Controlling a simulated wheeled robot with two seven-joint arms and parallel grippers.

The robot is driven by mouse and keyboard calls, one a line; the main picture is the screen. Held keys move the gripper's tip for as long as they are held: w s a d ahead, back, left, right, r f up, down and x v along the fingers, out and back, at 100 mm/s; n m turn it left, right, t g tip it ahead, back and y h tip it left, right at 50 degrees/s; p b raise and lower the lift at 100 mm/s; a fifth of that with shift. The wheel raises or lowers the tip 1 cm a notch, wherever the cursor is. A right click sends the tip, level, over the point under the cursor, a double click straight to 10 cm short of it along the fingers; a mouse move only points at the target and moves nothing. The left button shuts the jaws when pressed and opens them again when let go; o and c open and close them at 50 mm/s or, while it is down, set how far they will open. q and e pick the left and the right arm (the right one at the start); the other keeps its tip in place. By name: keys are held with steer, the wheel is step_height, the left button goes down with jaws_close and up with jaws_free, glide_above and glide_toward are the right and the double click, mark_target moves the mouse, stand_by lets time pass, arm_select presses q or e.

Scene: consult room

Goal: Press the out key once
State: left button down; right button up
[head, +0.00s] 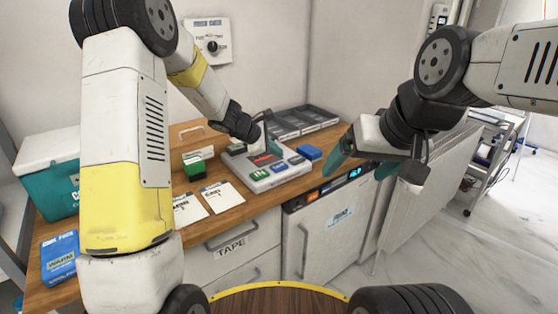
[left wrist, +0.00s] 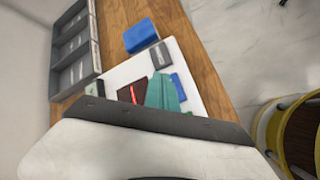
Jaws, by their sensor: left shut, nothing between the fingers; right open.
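A pale key panel (head: 240,162) sits on the wooden counter, with a dark display showing red and a front row of keys: a green key (head: 259,175), a blue key (head: 279,167) and a darker key (head: 297,160). Their lettering is too small to read, so I cannot tell which is the out key. My left gripper (head: 272,147) is shut and empty over the panel. In the left wrist view its teal fingers (left wrist: 163,92) cover part of the panel, beside the blue key (left wrist: 179,87); contact cannot be told. My right gripper (head: 363,163) is open and empty, right of the panel.
A blue block (head: 309,153) lies right of the panel, before a grey divided tray (head: 304,119). A teal cooler (head: 58,200) and blue pack (head: 60,258) are at far left. A fridge unit (head: 325,235) is below.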

mark_target(276, 167)
arm_select(q)
steer(key=shift+r, duration=1.5)
steer(key=shift+s+r, duration=0.1)
steer(key=shift+r, duration=0.05)
steer(key=s+a+r+m, duration=0.4)
steer(key=s+r+m, duration=0.75)
steer(key=s, duration=0.55)
steer(key=s+a+m+y, duration=0.2)
steer(key=s+a+m, duration=0.1)
steer(key=s, duration=0.6)
steer(key=s+a+r+m+y, duration=0.1)
steer(key=s+a+m+y, duration=0.1)
steer(key=s+a, duration=0.4)
steer(key=s+m, duration=0.1)
steer(key=s, duration=0.2)
steer(key=shift+a+r+y, duration=0.2)
steer(key=shift+y, duration=0.1)
